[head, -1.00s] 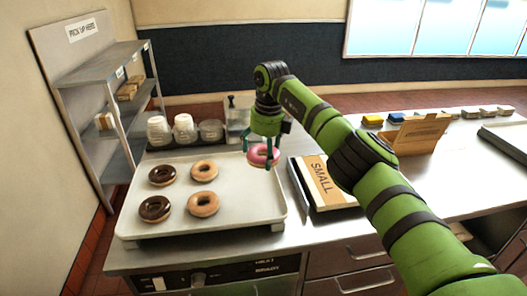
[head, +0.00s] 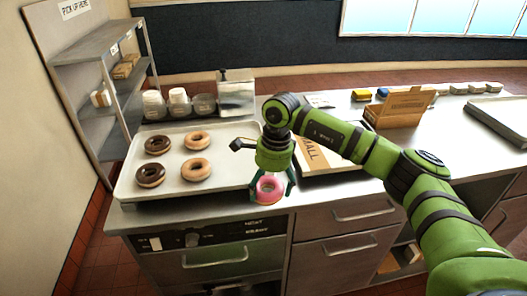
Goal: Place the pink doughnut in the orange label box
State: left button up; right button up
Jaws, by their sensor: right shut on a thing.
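The pink doughnut (head: 270,189) is between the fingers of my right gripper (head: 271,190), which is shut on it. My right gripper points down, at the front right corner of the white tray (head: 222,175), near the counter's front edge. An open cardboard box (head: 397,106) with an orange-brown panel stands farther back on the right. A flat box marked SMALL (head: 316,153), with an orange-tan face, lies right of the tray, partly hidden behind my right arm. I cannot tell which one is the orange label box. My left gripper is not in view.
Two chocolate doughnuts (head: 151,174) and two plain glazed ones (head: 196,169) lie on the tray. White cups (head: 178,97) and a metal container (head: 236,98) stand behind it. A dark flat tray (head: 497,125) lies at right. The counter between (head: 440,140) is clear.

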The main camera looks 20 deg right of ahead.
jog(key=s+a+f+n, duration=0.3)
jog(key=s+f+n, duration=0.3)
jog(key=s+n, duration=0.3)
jog(key=s+a+f+n+g+h, duration=0.1)
jog(key=s+a+f+n, duration=0.2)
jog(key=s+f+n, duration=0.4)
jog(key=s+n, duration=0.2)
jog(key=n, duration=0.2)
jog(key=shift+g, duration=0.3)
